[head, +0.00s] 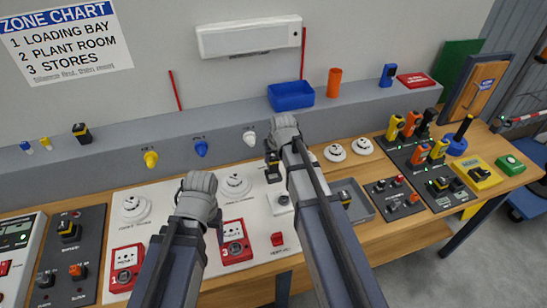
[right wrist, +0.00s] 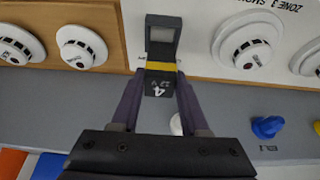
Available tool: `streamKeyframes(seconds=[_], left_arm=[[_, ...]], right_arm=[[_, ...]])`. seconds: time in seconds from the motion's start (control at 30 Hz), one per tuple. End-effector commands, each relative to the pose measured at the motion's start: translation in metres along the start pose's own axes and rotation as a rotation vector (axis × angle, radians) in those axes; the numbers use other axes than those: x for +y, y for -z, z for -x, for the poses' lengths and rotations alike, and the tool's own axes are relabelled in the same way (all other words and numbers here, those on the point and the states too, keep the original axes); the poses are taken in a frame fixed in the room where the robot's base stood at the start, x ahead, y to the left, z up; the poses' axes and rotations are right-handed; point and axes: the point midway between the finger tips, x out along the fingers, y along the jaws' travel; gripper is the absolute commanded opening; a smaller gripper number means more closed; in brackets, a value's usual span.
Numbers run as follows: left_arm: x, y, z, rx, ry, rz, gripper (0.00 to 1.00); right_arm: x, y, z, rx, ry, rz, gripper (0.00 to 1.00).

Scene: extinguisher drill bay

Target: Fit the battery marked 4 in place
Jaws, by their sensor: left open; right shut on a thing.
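My right gripper (head: 273,155) is shut on a black battery with a yellow band (head: 272,173), above the white panel. In the right wrist view the battery (right wrist: 160,84) shows a white 4, upside down, between the fingers. A dark square end (right wrist: 163,38) lies beyond its band. A small white fitting (head: 282,201) lies below the battery in the head view; I cannot tell whether they touch. My left gripper (head: 205,205) is open over the white panel, near a red call point; its fingertips are partly hidden by its own arm.
White detectors (head: 236,185) and red call points (head: 236,242) sit on the panel. A grey tray (head: 367,208) holds a dark block at right. A ledge behind carries a blue bin (head: 291,96) and an orange cup (head: 334,82). Coloured knobs (head: 201,148) project from its front.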

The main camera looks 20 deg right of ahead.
Motion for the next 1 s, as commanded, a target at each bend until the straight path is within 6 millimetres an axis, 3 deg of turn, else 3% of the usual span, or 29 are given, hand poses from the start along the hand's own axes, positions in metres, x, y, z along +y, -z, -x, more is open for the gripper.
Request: streamKeyframes(seconds=[1.0], left_arm=[[0.001,0.001,-0.008,0.0,0.0,0.0,0.75]], right_arm=[[0.0,-0.007,-0.013,-0.084,0.0,0.0,0.0]])
